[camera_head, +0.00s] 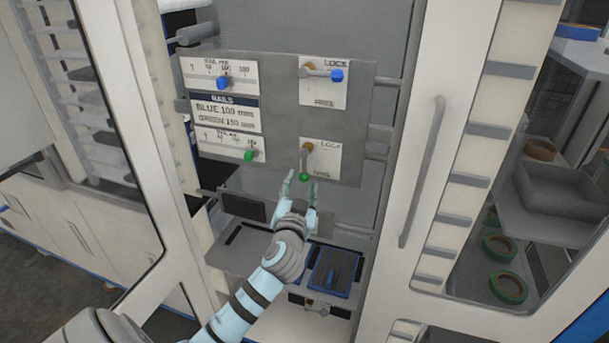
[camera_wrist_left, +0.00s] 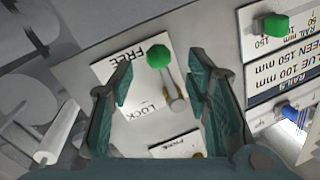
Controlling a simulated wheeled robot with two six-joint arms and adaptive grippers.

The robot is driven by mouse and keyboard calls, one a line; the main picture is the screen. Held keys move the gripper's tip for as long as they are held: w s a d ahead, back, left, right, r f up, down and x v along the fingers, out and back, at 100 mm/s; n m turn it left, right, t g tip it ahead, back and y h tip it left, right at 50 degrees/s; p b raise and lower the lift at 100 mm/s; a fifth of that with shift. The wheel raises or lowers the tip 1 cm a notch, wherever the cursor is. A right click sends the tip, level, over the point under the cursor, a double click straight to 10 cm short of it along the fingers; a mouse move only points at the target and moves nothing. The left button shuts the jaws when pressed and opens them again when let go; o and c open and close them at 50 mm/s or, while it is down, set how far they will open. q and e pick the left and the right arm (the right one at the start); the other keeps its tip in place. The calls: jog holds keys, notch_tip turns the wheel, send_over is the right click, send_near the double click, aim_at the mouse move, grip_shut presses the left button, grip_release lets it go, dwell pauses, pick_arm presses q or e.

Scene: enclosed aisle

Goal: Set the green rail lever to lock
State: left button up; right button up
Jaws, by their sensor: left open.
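The green rail lever (camera_head: 304,163) is on the lower right card of the grey panel. It hangs down from its brass pivot, with its green knob at the FREE end and LOCK printed higher up. In the left wrist view the green knob (camera_wrist_left: 159,56) shows beside the word FREE, between the two fingers and apart from them. My left gripper (camera_head: 302,182) is open and empty, just in front of the knob, its fingers pointing up at the panel. My right gripper is out of view.
The blue lever (camera_head: 322,73) above points right. A green slider knob (camera_head: 249,156) and a blue slider knob (camera_head: 222,83) sit on the left cards. A white door with a long handle (camera_head: 421,172) stands to the right. A grey shelf (camera_head: 232,252) lies below the panel.

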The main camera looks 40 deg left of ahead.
aim_at(303, 179)
pick_arm(q)
jog(key=x, duration=0.4)
jog(key=shift+w+a, duration=0.2)
jog(key=shift+w, duration=0.15)
jog(key=shift+c, duration=0.4)
grip_shut()
